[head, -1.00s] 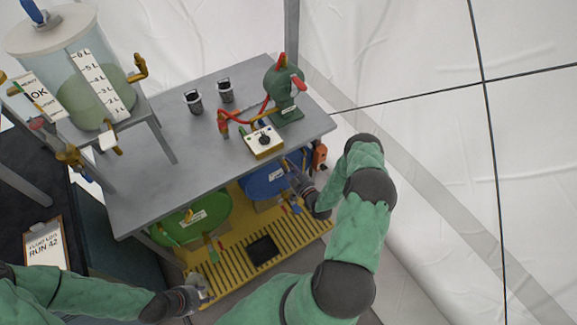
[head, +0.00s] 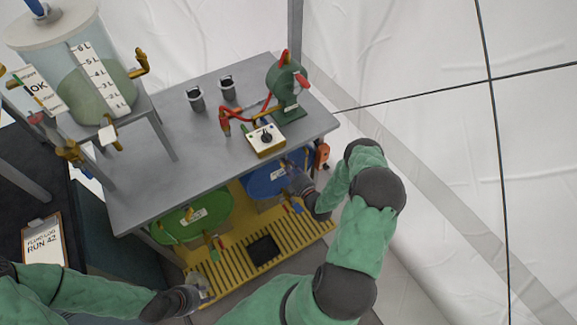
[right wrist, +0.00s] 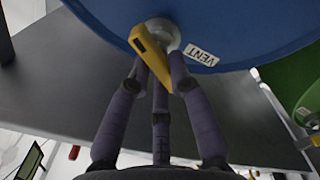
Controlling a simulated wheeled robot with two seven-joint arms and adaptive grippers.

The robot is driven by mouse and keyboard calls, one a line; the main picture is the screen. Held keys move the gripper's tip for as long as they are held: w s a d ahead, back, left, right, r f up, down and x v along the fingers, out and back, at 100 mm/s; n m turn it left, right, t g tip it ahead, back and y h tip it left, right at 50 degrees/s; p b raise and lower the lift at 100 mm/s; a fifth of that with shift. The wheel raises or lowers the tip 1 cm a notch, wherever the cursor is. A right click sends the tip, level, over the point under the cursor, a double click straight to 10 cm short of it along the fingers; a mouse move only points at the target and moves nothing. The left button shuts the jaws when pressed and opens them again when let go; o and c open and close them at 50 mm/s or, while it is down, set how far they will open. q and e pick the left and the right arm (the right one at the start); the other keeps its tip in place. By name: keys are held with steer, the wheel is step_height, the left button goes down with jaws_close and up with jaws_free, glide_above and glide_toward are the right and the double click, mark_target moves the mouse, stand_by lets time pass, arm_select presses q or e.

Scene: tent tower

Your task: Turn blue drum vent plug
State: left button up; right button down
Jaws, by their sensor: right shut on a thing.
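The blue drum (head: 263,184) stands under the grey bench on the yellow slatted pallet, partly hidden by the bench top. Its vent plug has a yellow lever handle (right wrist: 148,55) on a pale round boss, beside a white VENT label (right wrist: 202,57) in the right wrist view. My right gripper (right wrist: 160,72) is shut on the yellow handle, with fingers on both sides of it. In the head view my right gripper (head: 292,176) is at the blue drum, and the plug is hard to make out. My left gripper (head: 204,290) is low near the pallet's front left; its opening is unclear.
A green drum (head: 195,216) stands left of the blue one on the yellow pallet (head: 222,278). The grey bench top (head: 163,170) overhangs both and carries a green pump (head: 287,95), a control box (head: 265,139) and two dark cups. An orange item (head: 322,155) hangs at the bench's right end.

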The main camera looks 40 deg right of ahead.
steer(key=shift+a+n, duration=0.2)
steer(key=shift+n, duration=0.3)
steer(key=c, duration=1.1)
jaws_free()
steer(key=shift+f, duration=0.1)
steer(key=shift+c, duration=0.2)
steer(key=s+a, duration=0.1)
steer(key=s, duration=1.1)
steer(key=shift+a, duration=0.15)
steer(key=shift+w, duration=0.1)
